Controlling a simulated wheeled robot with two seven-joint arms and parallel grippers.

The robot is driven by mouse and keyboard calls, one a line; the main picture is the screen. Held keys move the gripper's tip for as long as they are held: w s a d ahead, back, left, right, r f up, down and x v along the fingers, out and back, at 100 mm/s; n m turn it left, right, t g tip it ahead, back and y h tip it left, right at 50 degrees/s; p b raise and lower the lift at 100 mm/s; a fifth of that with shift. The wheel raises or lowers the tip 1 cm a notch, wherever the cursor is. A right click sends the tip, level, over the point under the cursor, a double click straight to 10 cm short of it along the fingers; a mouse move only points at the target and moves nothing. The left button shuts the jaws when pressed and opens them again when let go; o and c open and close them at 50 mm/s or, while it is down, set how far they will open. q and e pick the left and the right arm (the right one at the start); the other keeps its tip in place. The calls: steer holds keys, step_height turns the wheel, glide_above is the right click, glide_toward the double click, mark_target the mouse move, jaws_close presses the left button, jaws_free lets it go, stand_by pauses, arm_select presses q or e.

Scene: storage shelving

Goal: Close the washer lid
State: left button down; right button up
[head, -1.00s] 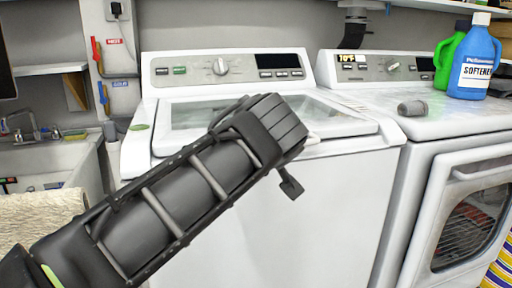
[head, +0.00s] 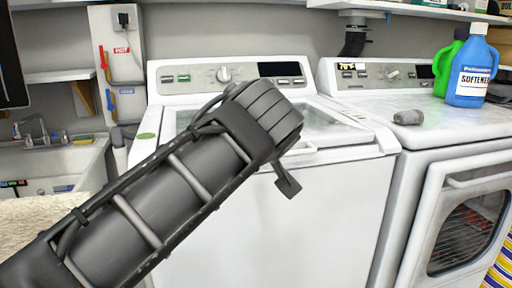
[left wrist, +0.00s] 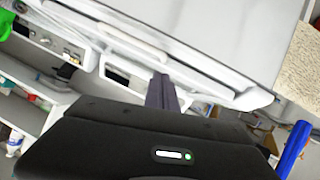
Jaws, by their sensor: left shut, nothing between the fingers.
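The white washer (head: 280,220) stands in the middle of the head view with its control panel at the back. Its lid (head: 345,133), with a glass window, looks flat on the washer top, though my left arm hides much of it. My left gripper (head: 287,180) is shut and empty, in front of the washer's upper front edge. In the left wrist view, the dark fingers (left wrist: 163,92) are together beside the pale lid edge; I cannot tell whether they touch it. My right gripper is not in view.
A dryer (head: 465,170) stands to the right, with a grey lump (head: 408,117), a blue softener bottle (head: 473,72) and a green jug (head: 441,68) on top. A sink (head: 60,160) is at left. A shelf (head: 410,10) runs above.

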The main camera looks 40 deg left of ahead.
arm_select(q)
steer(key=p+v, duration=0.1)
steer(key=v, duration=0.5)
steer(key=shift+s+d, duration=0.25)
steer(key=shift+s, duration=0.15)
steer(key=shift+f, duration=0.1)
